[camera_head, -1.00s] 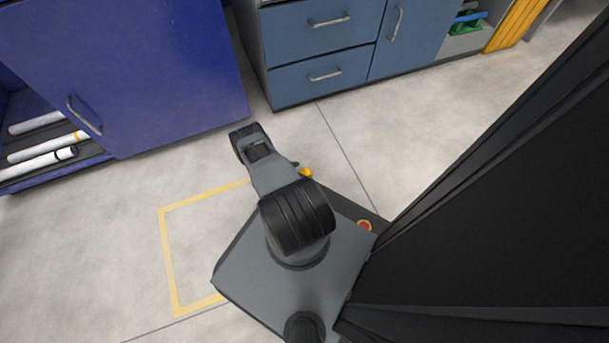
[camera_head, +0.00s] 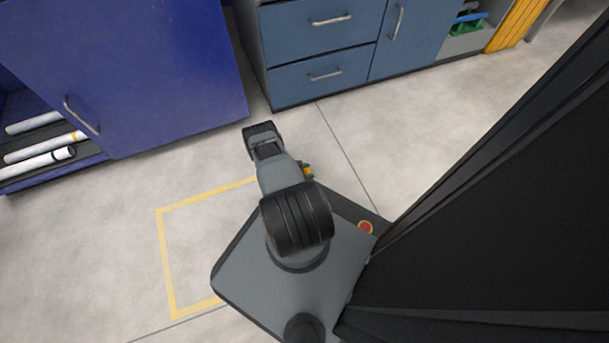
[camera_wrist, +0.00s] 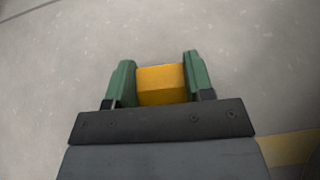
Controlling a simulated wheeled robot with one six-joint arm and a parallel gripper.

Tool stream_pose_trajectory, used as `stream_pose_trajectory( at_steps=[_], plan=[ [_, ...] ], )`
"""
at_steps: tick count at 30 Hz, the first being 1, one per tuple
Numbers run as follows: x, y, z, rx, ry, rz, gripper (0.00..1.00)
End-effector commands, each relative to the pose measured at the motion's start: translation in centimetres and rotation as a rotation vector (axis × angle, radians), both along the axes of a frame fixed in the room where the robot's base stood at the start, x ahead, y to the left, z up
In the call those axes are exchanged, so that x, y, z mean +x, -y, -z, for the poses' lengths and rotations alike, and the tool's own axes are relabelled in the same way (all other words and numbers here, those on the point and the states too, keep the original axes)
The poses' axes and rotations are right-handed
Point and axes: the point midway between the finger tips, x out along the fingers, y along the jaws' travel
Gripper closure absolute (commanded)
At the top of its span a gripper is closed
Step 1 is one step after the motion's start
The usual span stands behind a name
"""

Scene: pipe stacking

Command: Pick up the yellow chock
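The yellow chock (camera_wrist: 162,84) sits between the two green fingers of my gripper (camera_wrist: 160,80) in the wrist view. Both fingers lie against its sides with no gap showing, so the gripper looks shut on it. In the head view only a small yellow patch of the chock (camera_head: 307,171) shows beside my arm, and my arm hides most of the gripper. I cannot tell whether the chock touches the floor.
A yellow taped outline (camera_head: 165,250) marks the floor on the left. A dark blue cabinet (camera_head: 150,80) with white pipes (camera_head: 40,158) on its shelf stands at the upper left. Blue-grey drawers (camera_head: 320,50) stand at the back. The floor between is clear.

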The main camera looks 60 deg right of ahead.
Motion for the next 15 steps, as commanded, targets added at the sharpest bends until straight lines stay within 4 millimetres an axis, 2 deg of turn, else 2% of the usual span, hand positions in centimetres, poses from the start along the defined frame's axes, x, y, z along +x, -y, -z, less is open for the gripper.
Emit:
stream_pose_trajectory(
  at_steps=[1,8,15],
  plan=[
    [0.0,0.0,0.0,0.0,0.0,0.0,0.57],
    [0.01,0.0,-0.01,0.0,0.0,0.0,0.77],
    [0.02,0.01,-0.34,0.0,0.0,0.0,0.78]
  ],
)
